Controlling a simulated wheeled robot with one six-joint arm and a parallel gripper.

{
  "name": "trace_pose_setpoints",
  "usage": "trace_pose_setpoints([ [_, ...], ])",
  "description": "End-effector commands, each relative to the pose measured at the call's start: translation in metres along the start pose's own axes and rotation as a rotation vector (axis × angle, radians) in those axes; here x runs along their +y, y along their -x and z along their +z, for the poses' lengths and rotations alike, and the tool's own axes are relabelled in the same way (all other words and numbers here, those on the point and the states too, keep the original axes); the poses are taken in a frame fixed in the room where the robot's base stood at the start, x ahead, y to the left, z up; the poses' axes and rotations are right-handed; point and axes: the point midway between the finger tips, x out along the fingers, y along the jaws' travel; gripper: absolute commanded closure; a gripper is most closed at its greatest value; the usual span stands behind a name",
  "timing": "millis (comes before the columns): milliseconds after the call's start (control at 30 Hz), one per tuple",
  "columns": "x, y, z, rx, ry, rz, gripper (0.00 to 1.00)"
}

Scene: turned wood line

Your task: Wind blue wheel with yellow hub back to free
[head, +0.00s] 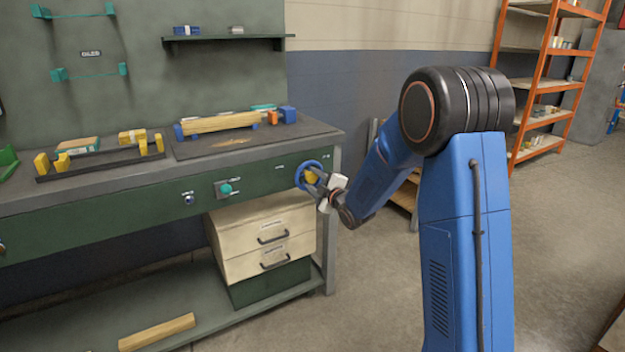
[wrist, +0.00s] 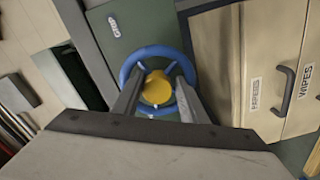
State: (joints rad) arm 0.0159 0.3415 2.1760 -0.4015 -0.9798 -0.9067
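The blue wheel (head: 300,171) with its yellow hub (head: 311,177) is on the front of the green bench, near its right end. In the wrist view, the blue rim (wrist: 152,51) surrounds the yellow hub (wrist: 157,88). My gripper (head: 319,177) is at the wheel, reaching from the right. In the wrist view, the fingers of my gripper (wrist: 156,72) are apart, one on each side of the hub. Their tips lie within the rim's outline. I see no clear contact with the hub. My gripper hides part of the wheel's right side in the head view.
A green knob (head: 225,189) and a small round switch (head: 188,198) are on the same bench front. Cream drawers (head: 250,226) hang below, close to the wheel. A wooden bar (head: 222,122) rests on the bench top. Open floor (head: 560,230) lies right of my arm.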

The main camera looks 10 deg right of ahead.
Motion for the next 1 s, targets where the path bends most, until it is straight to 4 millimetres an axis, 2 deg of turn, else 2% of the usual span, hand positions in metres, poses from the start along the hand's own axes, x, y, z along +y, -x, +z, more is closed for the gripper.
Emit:
trace_pose_setpoints([
  [300,0.002,0.0,-0.001,0.001,0.0,0.003,0.6],
  [467,0.003,0.011,-0.001,0.001,0.0,0.004,0.6],
  [1000,0.002,0.115,0.0,0.0,0.001,0.004,0.6],
])
